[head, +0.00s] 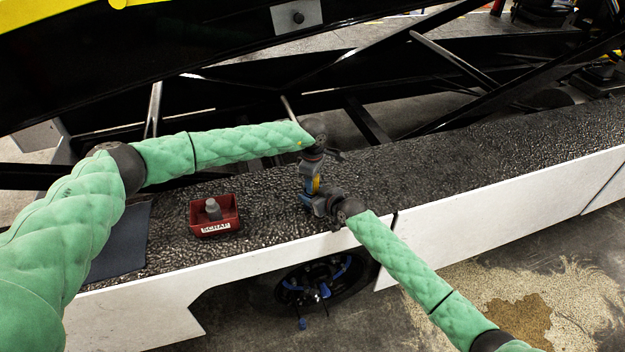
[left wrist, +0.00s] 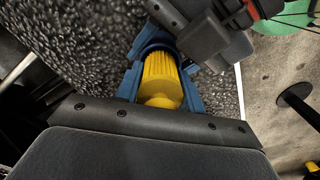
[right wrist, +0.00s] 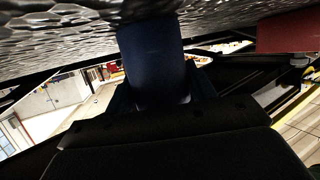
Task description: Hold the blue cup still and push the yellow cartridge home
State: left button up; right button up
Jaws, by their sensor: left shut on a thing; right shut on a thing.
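My left gripper (head: 313,172) is shut on the yellow cartridge (left wrist: 162,80), which is ribbed with a rounded near end. Blue finger pads flank the cartridge in the left wrist view. The cartridge's far end meets the blue cup (left wrist: 156,42); how deep it sits inside cannot be told. My right gripper (head: 318,201) is shut on the cup, just below the left gripper in the head view. The cup's dark blue side fills the middle of the right wrist view (right wrist: 152,60). In the head view the grippers hide most of both parts.
A red scrap bin (head: 226,228) with a grey piece (head: 213,209) in it stands left of the grippers on the black textured deck (head: 420,170). A dark mat (head: 120,240) lies farther left. Black loader beams (head: 365,122) run behind. The deck to the right is clear.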

pick_arm(q)
jog(key=shift+f, duration=0.8)
jog(key=shift+r, duration=0.3)
dwell(5.1)
jog(key=o, duration=1.2)
jog(key=shift+o, duration=0.2)
jog(key=shift+r, duration=0.1)
notch_tip(320, 180, up, 12)
jog(key=shift+w+f, duration=0.1)
